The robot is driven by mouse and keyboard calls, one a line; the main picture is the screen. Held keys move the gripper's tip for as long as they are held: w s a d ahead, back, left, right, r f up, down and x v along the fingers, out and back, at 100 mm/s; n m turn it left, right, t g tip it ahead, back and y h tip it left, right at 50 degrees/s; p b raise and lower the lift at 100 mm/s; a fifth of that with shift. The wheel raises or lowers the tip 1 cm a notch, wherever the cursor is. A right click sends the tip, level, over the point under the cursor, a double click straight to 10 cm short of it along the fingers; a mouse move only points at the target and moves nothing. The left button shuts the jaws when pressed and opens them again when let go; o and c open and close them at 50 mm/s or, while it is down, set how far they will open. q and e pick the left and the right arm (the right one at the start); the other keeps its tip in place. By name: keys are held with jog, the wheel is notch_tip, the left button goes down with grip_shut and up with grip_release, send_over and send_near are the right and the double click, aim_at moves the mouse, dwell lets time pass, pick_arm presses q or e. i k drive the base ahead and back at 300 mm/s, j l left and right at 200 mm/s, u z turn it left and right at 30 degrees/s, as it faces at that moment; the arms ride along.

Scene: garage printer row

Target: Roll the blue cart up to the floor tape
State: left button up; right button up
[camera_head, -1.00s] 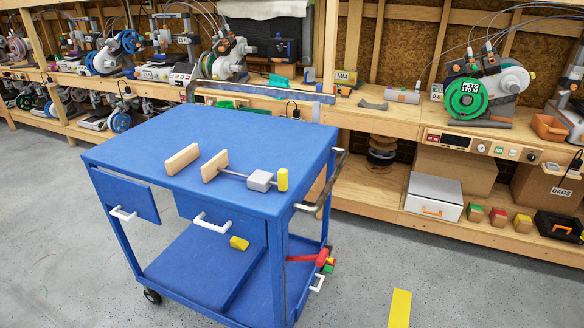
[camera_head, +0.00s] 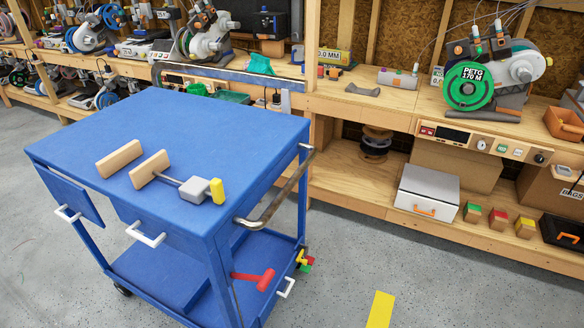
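The blue cart (camera_head: 200,115) stands in the left and middle of the view, close to the wooden bench. Its metal push handle (camera_head: 278,190) is on its right side. White-handled drawers hang under its top. The yellow floor tape (camera_head: 380,310) lies on the floor to the right of the cart, at the bottom edge, with open floor between them. The tape's near end is cut off by the frame. Neither of my grippers shows, and nothing is seen touching the handle.
A bar clamp with wooden jaws (camera_head: 150,170) lies on the cart top. A red hammer (camera_head: 256,279) rests on its lower shelf. The workbench (camera_head: 400,100) runs along the back, with a white box (camera_head: 428,192) on its low shelf. Grey floor (camera_head: 440,280) is clear around the tape.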

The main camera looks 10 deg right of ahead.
aim_at(247, 148)
jog(key=i+l, duration=0.15)
jog(key=l, duration=0.25)
jog(key=i+l, duration=0.15)
jog(key=l, duration=0.25)
jog(key=i+l+u, duration=0.1)
jog(key=l, duration=0.25)
jog(key=i+l, duration=0.2)
jog(key=l, duration=0.2)
jog(key=i+l, duration=0.15)
jog(key=l, duration=0.25)
jog(key=i+l, duration=0.1)
jog(key=l, duration=0.3)
jog(key=u, duration=0.05)
